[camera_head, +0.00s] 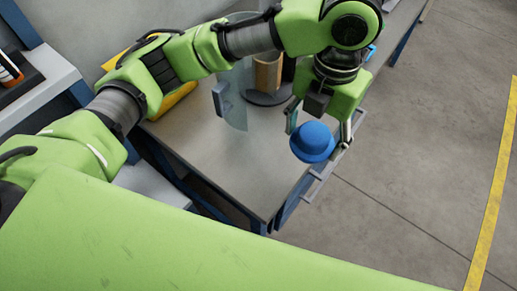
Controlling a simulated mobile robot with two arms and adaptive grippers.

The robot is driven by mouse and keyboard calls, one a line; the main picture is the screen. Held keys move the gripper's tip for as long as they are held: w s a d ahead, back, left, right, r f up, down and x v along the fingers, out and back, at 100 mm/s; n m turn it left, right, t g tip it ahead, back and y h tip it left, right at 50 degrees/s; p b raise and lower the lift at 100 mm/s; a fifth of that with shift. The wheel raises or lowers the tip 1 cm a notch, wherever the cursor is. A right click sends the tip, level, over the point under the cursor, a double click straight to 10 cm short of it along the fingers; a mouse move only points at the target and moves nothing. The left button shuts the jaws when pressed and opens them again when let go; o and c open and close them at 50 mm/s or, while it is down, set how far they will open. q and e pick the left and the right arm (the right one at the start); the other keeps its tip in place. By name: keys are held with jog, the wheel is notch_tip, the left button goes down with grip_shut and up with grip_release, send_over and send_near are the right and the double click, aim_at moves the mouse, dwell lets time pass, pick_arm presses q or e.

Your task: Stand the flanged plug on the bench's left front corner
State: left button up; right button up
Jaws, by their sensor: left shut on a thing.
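The flanged plug (312,141) is blue, with a rounded body and a wider rim. My left gripper (319,133) is shut on it, one finger on each side, and points downward. The plug appears above the right-hand edge of the bench (225,165), with no visible contact with the top. The bench has a grey top and blue legs. Its nearest corner (267,217) is bare and lies below and left of the plug in the picture. My right gripper is not in view.
A clear upright panel (234,105) and a tan cylinder (267,75) on a dark base stand on the bench behind my arm. A grey rail (318,187) runs along the bench's edge. A shelf (45,88) stands at the left. Open floor lies to the right.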

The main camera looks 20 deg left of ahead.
pick_arm(q)
jog(key=shift+m, duration=0.3)
jog(key=w+a+f+p, duration=0.1)
jog(key=a+f, duration=0.2)
jog(key=a, duration=0.1)
jog(key=w+a+f, duration=0.2)
jog(key=a+f, duration=0.1)
jog(key=a, duration=0.1)
jog(key=w+a+f+p, duration=0.1)
jog(key=a+f, duration=0.2)
jog(key=a, duration=0.1)
jog(key=shift+w+a+f+p, duration=0.3)
jog(key=shift+a, duration=0.05)
notch_tip(320, 180, down, 3)
jog(key=shift+a+f+p, duration=0.1)
jog(key=shift+a+p, duration=0.05)
jog(key=shift+p, duration=0.45)
jog(key=shift+f, duration=0.1)
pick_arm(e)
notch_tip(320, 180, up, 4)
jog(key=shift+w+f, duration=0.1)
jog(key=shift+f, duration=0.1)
pick_arm(q)
jog(key=shift+f, duration=0.1)
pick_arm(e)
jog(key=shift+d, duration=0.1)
